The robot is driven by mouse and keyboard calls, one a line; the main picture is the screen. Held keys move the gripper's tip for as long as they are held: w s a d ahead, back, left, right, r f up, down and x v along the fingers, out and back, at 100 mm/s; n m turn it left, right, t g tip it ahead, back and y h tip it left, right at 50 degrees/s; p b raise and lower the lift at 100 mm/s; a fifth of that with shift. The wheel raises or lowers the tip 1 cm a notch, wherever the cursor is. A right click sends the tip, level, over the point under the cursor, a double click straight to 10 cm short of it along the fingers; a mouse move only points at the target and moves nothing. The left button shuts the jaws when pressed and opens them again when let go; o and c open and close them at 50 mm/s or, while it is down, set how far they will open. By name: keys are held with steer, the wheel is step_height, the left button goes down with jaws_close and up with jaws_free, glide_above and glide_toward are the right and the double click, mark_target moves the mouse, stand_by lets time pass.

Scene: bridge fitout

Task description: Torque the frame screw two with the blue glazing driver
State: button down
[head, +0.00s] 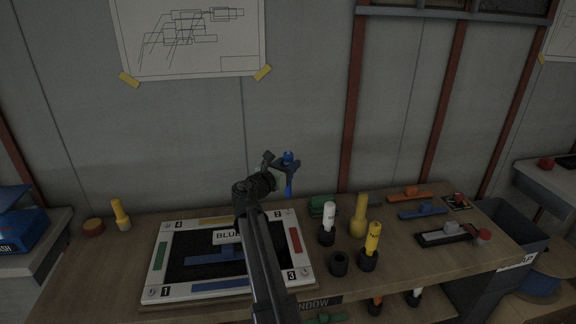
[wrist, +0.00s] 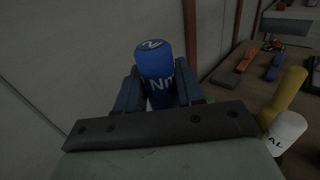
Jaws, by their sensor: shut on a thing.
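My gripper (head: 287,172) is shut on the blue driver (head: 288,157), whose handle points up and whose blue lower part points down. In the wrist view the blue handle (wrist: 156,75) stands between the two jaws, with white lettering partly hidden. The white frame (head: 160,250) lies on the bench with numbered corners. Corner two (head: 279,214) is at its far right, below and near the driver in the head view. The screw there is too small to make out, and I cannot tell whether the driver touches it.
Black holders to the right carry a white driver (head: 329,214) and a yellow driver (head: 373,238); one holder (head: 339,263) is empty. A yellow cylinder (head: 360,216) stands behind. A sign reading BLUE (head: 228,237) and a blue bar lie inside the frame. Orange and blue clamps (head: 423,211) lie farther right.

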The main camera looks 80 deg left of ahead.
steer(key=shift+f, duration=0.1)
steer(key=shift+f, duration=3.55)
steer(key=shift+r, duration=0.25)
stand_by(2.4)
steer(key=shift+r, duration=2.9)
